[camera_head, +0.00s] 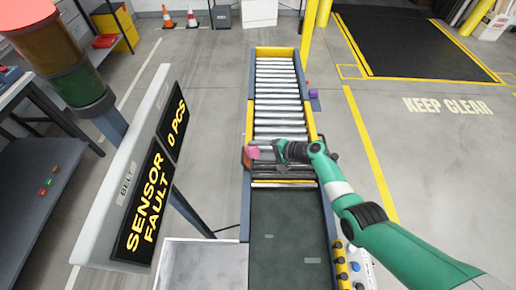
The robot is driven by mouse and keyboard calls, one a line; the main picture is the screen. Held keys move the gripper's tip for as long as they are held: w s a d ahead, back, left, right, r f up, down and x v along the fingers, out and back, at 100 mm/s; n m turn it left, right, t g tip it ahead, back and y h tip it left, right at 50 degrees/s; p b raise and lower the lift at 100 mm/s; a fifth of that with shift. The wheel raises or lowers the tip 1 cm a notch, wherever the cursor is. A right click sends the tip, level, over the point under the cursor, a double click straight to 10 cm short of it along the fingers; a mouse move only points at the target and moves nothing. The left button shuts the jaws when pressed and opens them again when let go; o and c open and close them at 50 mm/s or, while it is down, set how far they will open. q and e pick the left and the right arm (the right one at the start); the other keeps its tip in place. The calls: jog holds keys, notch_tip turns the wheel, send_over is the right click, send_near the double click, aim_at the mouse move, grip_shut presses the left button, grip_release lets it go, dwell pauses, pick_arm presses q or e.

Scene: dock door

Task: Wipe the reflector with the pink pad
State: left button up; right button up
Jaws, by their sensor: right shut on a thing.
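My right arm reaches in from the lower right over the conveyor. Its dark gripper (270,151) is shut on the pink pad (253,152), at the conveyor's left rail. The pad is beside a small orange-brown piece (247,163) on that rail, which may be the reflector or its mount. The reflector's face cannot be made out, and I cannot tell whether the pad touches it. My left gripper is not in view.
The roller conveyor (280,95) runs away from me, with a dark belt (290,225) at the near end. A sign reading "SENSOR FAULT" (145,205) and a stack light (55,50) stand left. Buttons (342,265) line the right side. A small purple block (313,93) sits by the right rail.

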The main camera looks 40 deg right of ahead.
jog(key=shift+s+a+r+p, duration=0.2)
jog(key=shift+s+a+p, duration=0.5)
jog(key=shift+a+p, duration=0.1)
jog(key=shift+s+a+f, duration=0.1)
jog(key=shift+s+a, duration=0.05)
jog(key=shift+s, duration=0.05)
jog(key=shift+s+a+f, duration=0.1)
jog(key=shift+f, duration=0.05)
jog(key=s+a+p, duration=0.2)
jog(key=p, duration=0.1)
jog(key=shift+r, duration=0.2)
jog(key=shift+s+a, duration=0.1)
jog(key=shift+s, duration=0.15)
jog(key=shift+a+f, duration=0.1)
jog(key=shift+f, duration=0.1)
